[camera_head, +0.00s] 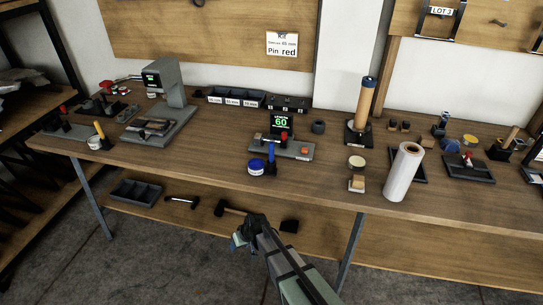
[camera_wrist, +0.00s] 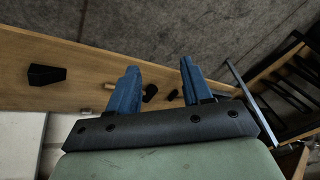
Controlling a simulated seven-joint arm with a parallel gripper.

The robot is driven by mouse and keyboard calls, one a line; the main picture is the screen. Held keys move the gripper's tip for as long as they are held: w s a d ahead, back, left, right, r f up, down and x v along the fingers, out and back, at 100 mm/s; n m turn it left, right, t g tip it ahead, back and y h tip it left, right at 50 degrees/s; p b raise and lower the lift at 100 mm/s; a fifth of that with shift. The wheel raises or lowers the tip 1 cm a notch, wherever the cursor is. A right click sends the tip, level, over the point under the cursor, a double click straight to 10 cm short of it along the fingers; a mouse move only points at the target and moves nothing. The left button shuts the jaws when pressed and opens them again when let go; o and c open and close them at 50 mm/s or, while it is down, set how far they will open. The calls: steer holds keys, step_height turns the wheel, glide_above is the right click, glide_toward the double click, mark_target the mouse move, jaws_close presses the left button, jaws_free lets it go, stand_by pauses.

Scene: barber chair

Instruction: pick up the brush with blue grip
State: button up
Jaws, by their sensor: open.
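The brush with blue grip (camera_head: 271,155) stands upright near the front edge of the workbench (camera_head: 215,155), beside a small tub with a blue lid (camera_head: 256,168). Its lower end is too small to make out. My gripper (camera_head: 243,236) is in front of the bench, lower in the picture than the brush and apart from it. In the wrist view its two blue fingers (camera_wrist: 159,75) are spread with nothing between them. The brush does not show in the wrist view.
Behind the brush is a grey fixture with a green display (camera_head: 282,122). A white roll (camera_head: 403,172) stands to the right. A yellow-handled tool (camera_head: 100,132) stands at the left. The lower shelf (camera_head: 185,216) holds a dark tray (camera_head: 136,192) and hammers (camera_head: 231,209).

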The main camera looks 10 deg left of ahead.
steer(key=a+r+n+y, duration=0.1)
steer(key=a+r, duration=0.4)
steer(key=a, duration=0.3)
steer(key=a+r+n+y, duration=0.1)
steer(key=a+r, duration=0.3)
steer(key=a, duration=0.5)
steer(key=s+a+r+n+y, duration=0.15)
steer(key=s+a+r, duration=0.25)
steer(key=a+r, duration=0.65)
steer(key=s+a+r+y, duration=0.2)
steer(key=s+a+r, duration=0.2)
steer(key=a+r, duration=0.65)
step_height(320, 180, up, 17)
steer(key=m+h, duration=1)
steer(key=m, duration=1.5)
glide_above(271, 162)
steer(key=shift+w+a+f+g, duration=0.15)
steer(key=shift+w+a+g, duration=0.15)
steer(key=shift+w+a, duration=0.15)
steer(key=shift+d+f, duration=0.1)
steer(key=shift+d, duration=0.2)
step_height(271, 162, down, 13)
steer(key=shift+d+f, duration=0.1)
steer(key=shift+f, duration=0.1)
steer(key=shift+c, duration=0.2)
